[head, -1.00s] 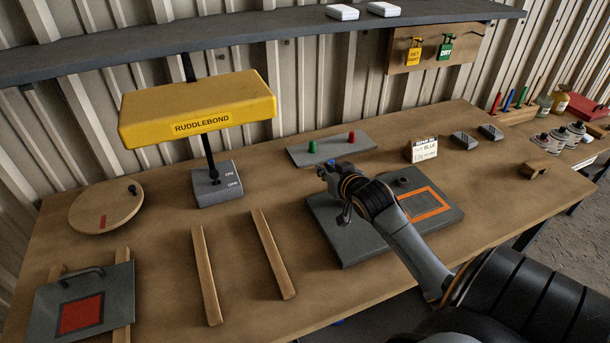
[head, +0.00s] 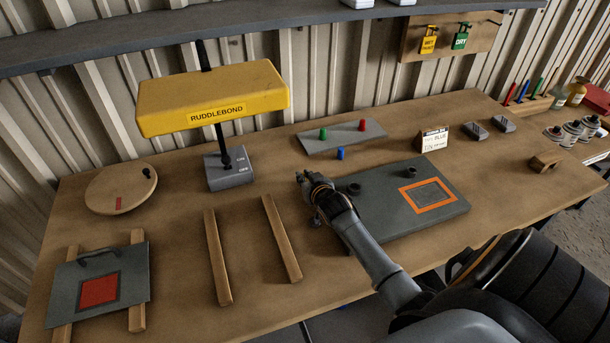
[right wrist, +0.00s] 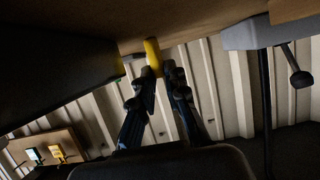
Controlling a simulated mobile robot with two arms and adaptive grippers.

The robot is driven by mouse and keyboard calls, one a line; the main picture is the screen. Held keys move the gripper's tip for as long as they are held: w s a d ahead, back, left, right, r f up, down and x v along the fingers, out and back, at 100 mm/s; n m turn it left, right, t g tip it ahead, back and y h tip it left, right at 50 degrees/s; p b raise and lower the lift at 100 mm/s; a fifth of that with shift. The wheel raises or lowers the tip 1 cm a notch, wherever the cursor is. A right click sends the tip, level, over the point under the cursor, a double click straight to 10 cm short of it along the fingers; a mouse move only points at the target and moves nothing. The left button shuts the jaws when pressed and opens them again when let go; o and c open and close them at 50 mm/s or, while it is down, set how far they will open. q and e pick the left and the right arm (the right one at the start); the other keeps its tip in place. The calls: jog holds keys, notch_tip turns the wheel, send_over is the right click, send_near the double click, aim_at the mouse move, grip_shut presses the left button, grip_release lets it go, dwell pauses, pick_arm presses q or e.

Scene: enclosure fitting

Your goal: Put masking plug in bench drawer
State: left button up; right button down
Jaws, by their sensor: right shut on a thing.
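My right gripper (head: 306,186) is over the bench, just left of the grey enclosure panel (head: 400,220). In the right wrist view my right gripper (right wrist: 155,88) is shut on a slim yellow piece (right wrist: 152,56), which looks like the masking plug. The piece is too small or hidden to make out in the head view. The panel has two round bosses (head: 384,173) and an orange-framed rectangle. I cannot make out a bench drawer in these views. My left gripper is not in view.
A grey board (head: 342,138) bears a green and a red plug; a blue plug (head: 340,154) stands in front of it. A yellow RUDDLEBOND lamp (head: 214,100) stands at the back left. Two wooden rails (head: 281,238) lie left of my gripper. A red-patched plate (head: 130,270) lies front left.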

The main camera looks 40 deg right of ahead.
jog(key=c, duration=1.8)
grip_release()
jog(key=shift+f, duration=0.1)
jog(key=o, duration=0.4)
jog(key=shift+o, duration=0.2)
